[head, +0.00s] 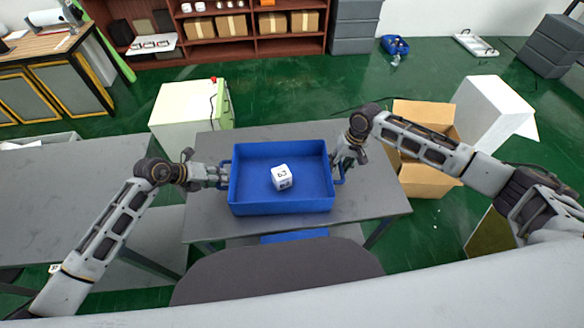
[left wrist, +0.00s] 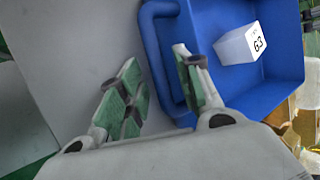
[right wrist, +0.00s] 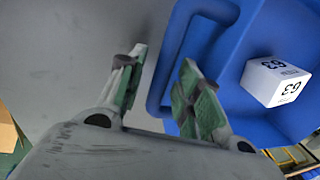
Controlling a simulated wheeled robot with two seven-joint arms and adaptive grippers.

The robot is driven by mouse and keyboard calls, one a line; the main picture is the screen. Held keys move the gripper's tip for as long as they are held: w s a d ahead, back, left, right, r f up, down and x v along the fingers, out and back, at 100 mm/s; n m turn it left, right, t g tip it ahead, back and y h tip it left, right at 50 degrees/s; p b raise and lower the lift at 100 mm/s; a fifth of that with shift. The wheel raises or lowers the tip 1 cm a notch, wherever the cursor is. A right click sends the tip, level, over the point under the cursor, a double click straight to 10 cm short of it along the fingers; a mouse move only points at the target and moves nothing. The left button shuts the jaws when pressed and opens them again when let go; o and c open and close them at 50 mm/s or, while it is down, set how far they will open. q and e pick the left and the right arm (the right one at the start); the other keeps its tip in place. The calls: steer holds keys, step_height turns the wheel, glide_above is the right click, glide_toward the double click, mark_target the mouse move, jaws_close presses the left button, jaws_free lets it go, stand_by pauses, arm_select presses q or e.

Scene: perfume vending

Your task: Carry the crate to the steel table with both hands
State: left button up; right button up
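A blue crate (head: 240,204) stands on a grey table (head: 380,195) in the head view, holding a white cube marked 63 (head: 282,177). My left gripper (head: 224,175) is at the crate's left handle (left wrist: 154,60). Its fingers are apart, one on each side of the handle bar. My right gripper (head: 338,166) is at the right handle (right wrist: 168,75), also with fingers apart and the bar between them. Neither gripper looks closed on its handle. Another grey table (head: 75,195) stands at the left; I cannot tell which is the steel table.
A pale green-sided cabinet (head: 185,112) stands behind the table. An open cardboard box (head: 425,180) and a white box (head: 492,108) stand at the right. A dark rounded chair back (head: 275,275) is in front. The left table's visible top is mostly clear.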

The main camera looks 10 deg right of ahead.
arm_select(q)
steer(key=v, duration=1.1)
stand_by(0.3)
arm_select(e)
step_height(320, 180, up, 12)
steer(key=d, duration=0.2)
stand_by(0.8)
arm_select(q)
steer(key=shift+s, duration=0.15)
arm_select(e)
steer(key=shift+s+d+f, duration=0.1)
steer(key=shift+s+f, duration=0.05)
stand_by(0.4)
